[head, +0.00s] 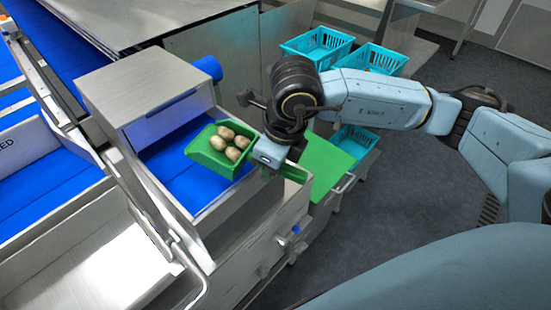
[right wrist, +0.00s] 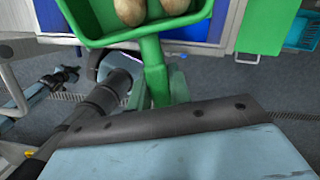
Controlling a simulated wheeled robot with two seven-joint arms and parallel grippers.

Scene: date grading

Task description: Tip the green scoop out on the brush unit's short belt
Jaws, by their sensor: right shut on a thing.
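The green scoop (head: 215,168) holds several brown dates (head: 235,154) and hangs over the right side of the brush unit's short blue belt (head: 176,180). It looks roughly level, with the dates inside. My right gripper (head: 268,156) is shut on the scoop's handle, near the unit's right wall. In the right wrist view the scoop (right wrist: 150,38) is at the top, with its green handle (right wrist: 156,82) running down toward the gripper. The brush unit's metal housing (head: 147,85) stands behind the belt. No dates show on the visible part of the belt. My left gripper is not seen in the head view.
A green board (head: 325,160) lies right of the brush unit. Turquoise crates (head: 318,43) stand behind and to the right. A metal chute (head: 95,265) and a long blue belt (head: 45,195) lie left. The grey floor on the right is open.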

